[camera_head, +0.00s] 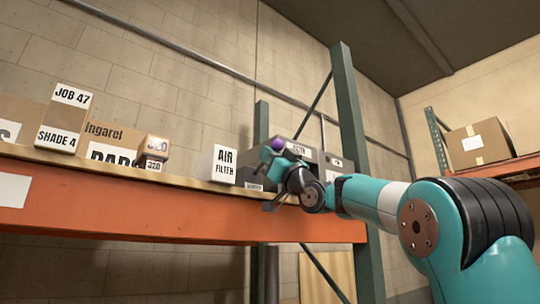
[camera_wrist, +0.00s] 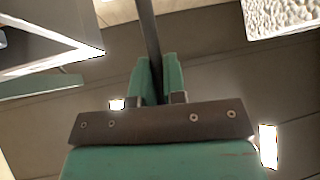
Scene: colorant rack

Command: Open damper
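A grey unit (camera_head: 303,151) with white labels stands at the right end of the shelf. It may be the damper's housing, but its front is partly hidden by my gripper. A purple ball (camera_head: 277,144) shows at its left side, right by my gripper; I cannot tell whether they touch. My gripper also shows in the wrist view (camera_wrist: 158,62), with two teal fingers close together. A dark bar (camera_wrist: 148,30) runs from the top edge down to the gap between them. I cannot tell whether the fingers grip this bar or it lies behind them.
An orange shelf beam (camera_head: 140,212) runs under the goods, with a green upright (camera_head: 350,130) just right of the unit. A white air filter box (camera_head: 222,165) stands left of the unit. Several cartons, including a Job 47 box (camera_head: 65,118), stand farther left.

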